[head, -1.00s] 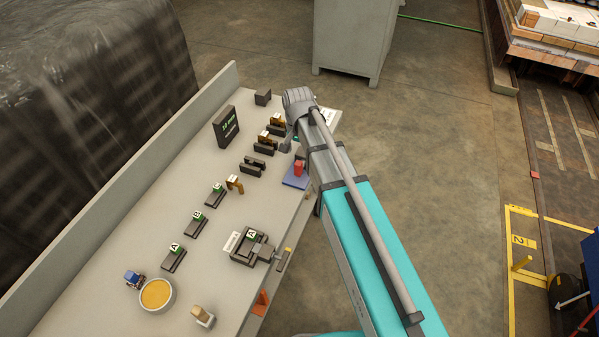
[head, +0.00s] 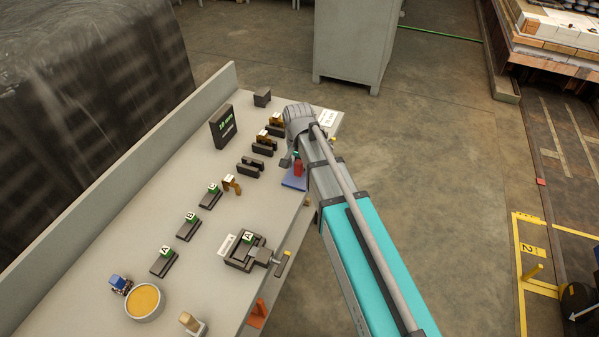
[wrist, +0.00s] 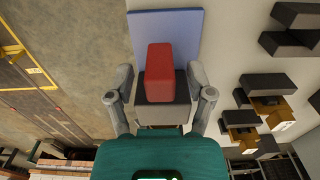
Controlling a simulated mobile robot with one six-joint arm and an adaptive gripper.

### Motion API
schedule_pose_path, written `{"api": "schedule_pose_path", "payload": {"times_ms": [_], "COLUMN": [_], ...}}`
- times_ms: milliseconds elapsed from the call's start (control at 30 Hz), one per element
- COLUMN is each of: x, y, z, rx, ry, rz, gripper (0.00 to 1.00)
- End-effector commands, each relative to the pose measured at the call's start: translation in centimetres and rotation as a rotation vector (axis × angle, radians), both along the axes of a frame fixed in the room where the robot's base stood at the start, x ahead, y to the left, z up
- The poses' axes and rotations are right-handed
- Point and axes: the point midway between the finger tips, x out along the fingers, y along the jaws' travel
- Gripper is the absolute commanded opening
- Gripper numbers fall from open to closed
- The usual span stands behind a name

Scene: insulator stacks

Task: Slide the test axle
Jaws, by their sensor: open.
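I cannot tell which thing is the test axle. A red block (head: 298,170) stands at a blue pad (head: 292,184) on the bench's right edge. In the wrist view the red block (wrist: 160,72) rises from beside a dark grey block (wrist: 162,113), with the blue pad (wrist: 165,22) beyond. My gripper (wrist: 160,78) is open, with one finger on each side of the red and grey blocks. Gaps show beside the red block; whether a finger touches the grey one is unclear. In the head view my arm hides part of this spot.
A dark fixture (head: 244,254) marked A has a handle at the bench's right edge. Several dark holders, some with brown pieces, line the bench (head: 130,245). A display (head: 223,128), an orange-filled bowl (head: 145,301) and a small blue object (head: 120,285) stand there too. A grey cabinet (head: 355,40) stands behind.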

Motion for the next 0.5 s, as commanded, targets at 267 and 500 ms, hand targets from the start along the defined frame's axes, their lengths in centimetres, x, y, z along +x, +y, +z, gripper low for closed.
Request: {"api": "schedule_pose_path", "payload": {"times_ms": [267, 500], "x": [0.00, 0.01], "y": [-0.02, -0.04], "z": [-1.17, -1.18], "rx": [0.000, 0.000], "ry": [0.000, 0.000], "rz": [0.000, -0.001], "gripper": [0.69, 0.69]}}
